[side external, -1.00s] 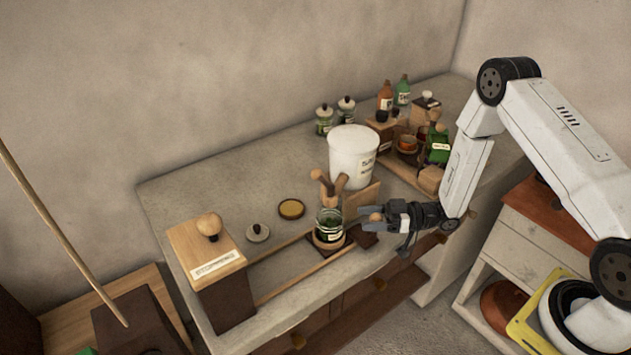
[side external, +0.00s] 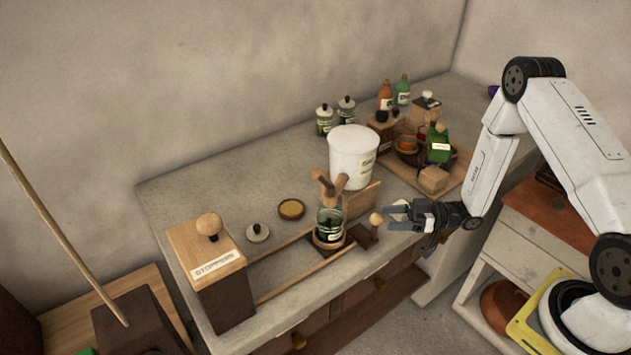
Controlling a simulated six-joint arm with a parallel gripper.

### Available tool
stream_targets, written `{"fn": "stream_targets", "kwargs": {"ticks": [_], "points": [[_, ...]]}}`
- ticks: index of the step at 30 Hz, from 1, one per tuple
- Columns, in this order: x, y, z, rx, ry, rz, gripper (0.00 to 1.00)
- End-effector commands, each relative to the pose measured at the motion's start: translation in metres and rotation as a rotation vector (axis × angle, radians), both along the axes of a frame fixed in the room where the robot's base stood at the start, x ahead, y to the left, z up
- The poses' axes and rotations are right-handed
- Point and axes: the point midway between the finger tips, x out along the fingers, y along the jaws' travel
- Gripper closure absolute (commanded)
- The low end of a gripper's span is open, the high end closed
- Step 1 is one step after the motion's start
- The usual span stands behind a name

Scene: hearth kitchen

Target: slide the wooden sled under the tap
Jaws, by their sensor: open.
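The wooden sled (side external: 362,237) is a small dark board between two light rails on the counter, with a round light wooden knob (side external: 376,219) at its right end. A glass jar (side external: 329,224) with green contents stands upright on it in a wooden ring. The wooden tap (side external: 332,188) shows just above and behind the jar, in front of the white crock (side external: 354,155). The jar appears beneath the tap, but exact alignment cannot be told. My gripper (side external: 391,217) is open and empty, just right of the knob, with a small gap between them.
A labelled wooden box with a knob (side external: 208,260) stands at the rails' left end. A jar lid (side external: 258,233) and a round yellow-topped disc (side external: 291,209) lie behind the rails. A tray (side external: 405,172) with bottles and blocks stands back right.

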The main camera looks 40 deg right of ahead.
Motion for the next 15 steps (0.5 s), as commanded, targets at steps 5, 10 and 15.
{"fn": "stream_targets", "kwargs": {"ticks": [5, 10, 15], "points": [[-0.008, -0.014, 0.000, 0.000, -0.001, -0.003, 0.22], [-0.012, -0.018, 0.000, -0.001, -0.001, -0.001, 0.22], [-0.012, -0.019, 0.000, -0.001, -0.001, -0.001, 0.22]]}}
